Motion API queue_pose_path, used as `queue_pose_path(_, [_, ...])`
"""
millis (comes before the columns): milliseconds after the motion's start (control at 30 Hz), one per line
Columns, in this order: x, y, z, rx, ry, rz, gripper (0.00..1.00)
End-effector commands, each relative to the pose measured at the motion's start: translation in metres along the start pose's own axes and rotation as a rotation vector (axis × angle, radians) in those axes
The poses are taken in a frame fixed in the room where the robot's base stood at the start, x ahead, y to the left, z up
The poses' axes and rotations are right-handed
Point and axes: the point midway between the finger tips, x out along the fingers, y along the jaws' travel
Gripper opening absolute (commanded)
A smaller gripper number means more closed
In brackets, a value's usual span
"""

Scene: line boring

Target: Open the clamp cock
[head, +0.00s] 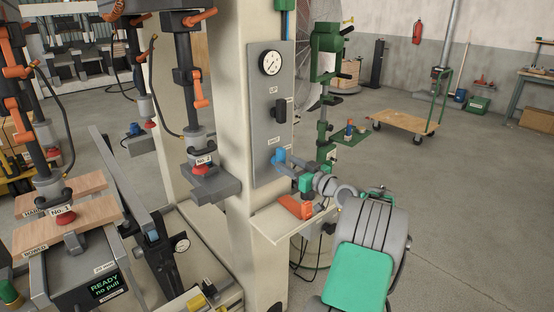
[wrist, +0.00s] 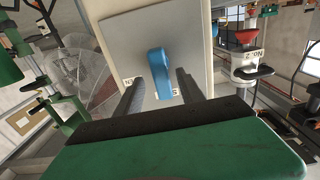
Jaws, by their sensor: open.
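The clamp cock is a blue lever handle (head: 279,156) low on the grey panel (head: 264,118) of the cream column. In the wrist view the blue handle (wrist: 158,68) stands out from the panel face near the middle. My gripper (head: 291,162) is right at the handle. In the wrist view my gripper (wrist: 160,84) is open, with one dark finger on each side of the handle and visible gaps to it. Small labels sit beside the handle, partly hidden and too small to read surely. The handle's far end and pivot are hard to make out.
A pressure gauge (head: 270,63) and a black switch (head: 281,110) are higher on the panel. An orange object (head: 295,206) lies on the small shelf (head: 266,225) below my gripper. A No. 2 clamp (head: 201,150) stands left of the column. Open floor lies to the right.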

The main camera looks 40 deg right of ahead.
Motion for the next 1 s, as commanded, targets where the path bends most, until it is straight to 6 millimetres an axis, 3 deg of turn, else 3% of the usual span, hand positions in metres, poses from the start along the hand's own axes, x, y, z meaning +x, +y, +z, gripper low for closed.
queue_pose_path(100, [0.022,-0.002,-0.001,0.000,-0.001,-0.005,0.45])
queue_pose_path(200, [0.033,-0.002,-0.001,0.000,0.000,-0.003,0.45])
queue_pose_path(467, [0.036,-0.002,0.000,0.000,0.000,-0.002,0.45])
queue_pose_path(1000, [0.035,-0.001,0.000,0.000,0.000,-0.002,0.03])
